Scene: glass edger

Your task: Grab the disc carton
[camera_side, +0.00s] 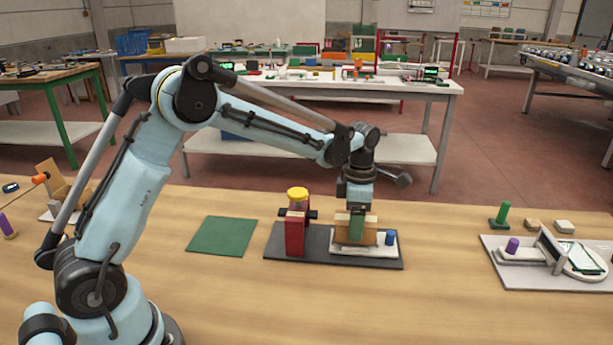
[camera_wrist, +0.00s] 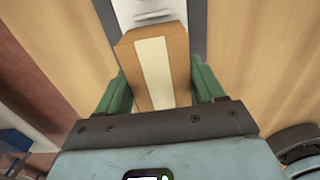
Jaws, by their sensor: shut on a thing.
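The disc carton is a brown box with a pale tape strip (camera_wrist: 153,68). In the side view the carton (camera_side: 371,236) is upright at the white plate (camera_side: 350,250) on the dark base; I cannot tell if its bottom touches the plate. My gripper (camera_side: 356,228) points straight down over it and is shut on the carton. In the wrist view my gripper (camera_wrist: 160,84) has one green finger against each side of the carton. In the side view the near finger hides part of the carton's face.
A red stand with a yellow top (camera_side: 297,200) is close on the left on the same base. A small blue peg (camera_side: 391,238) is just right of the carton. A green mat (camera_side: 222,236) lies further left. A grey fixture board (camera_side: 512,272) sits at the right, with clear table between.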

